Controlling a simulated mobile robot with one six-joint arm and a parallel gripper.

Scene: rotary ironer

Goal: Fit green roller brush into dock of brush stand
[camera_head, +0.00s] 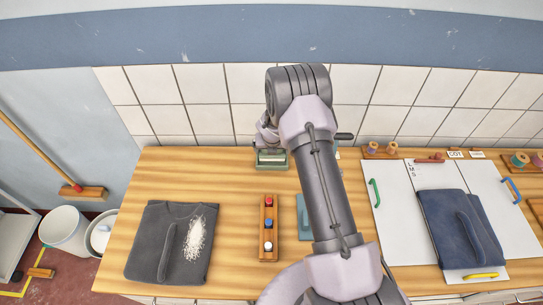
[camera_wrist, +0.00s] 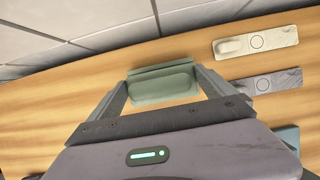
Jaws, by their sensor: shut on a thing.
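A green block-like piece, which I take for the green roller brush (camera_wrist: 163,88), sits between the two fingertips of my gripper (camera_wrist: 165,96) in the wrist view. My gripper is shut on it. In the head view the green piece (camera_head: 271,160) is at the back edge of the wooden table, just below my gripper (camera_head: 268,146). I cannot tell whether it touches the table. I cannot clearly identify the brush stand or its dock; my arm hides part of the back of the table. A cream plate (camera_wrist: 270,40) and a grey plate (camera_wrist: 272,81), each with a circle mark, lie to the right.
A wooden block with red, white and blue knobs (camera_head: 268,242) stands mid-table, beside a teal piece (camera_head: 304,217). A dark folded garment with white powder (camera_head: 160,240) lies left. A navy garment (camera_head: 460,230) lies on white boards right. The tiled wall (camera_head: 205,90) is close behind.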

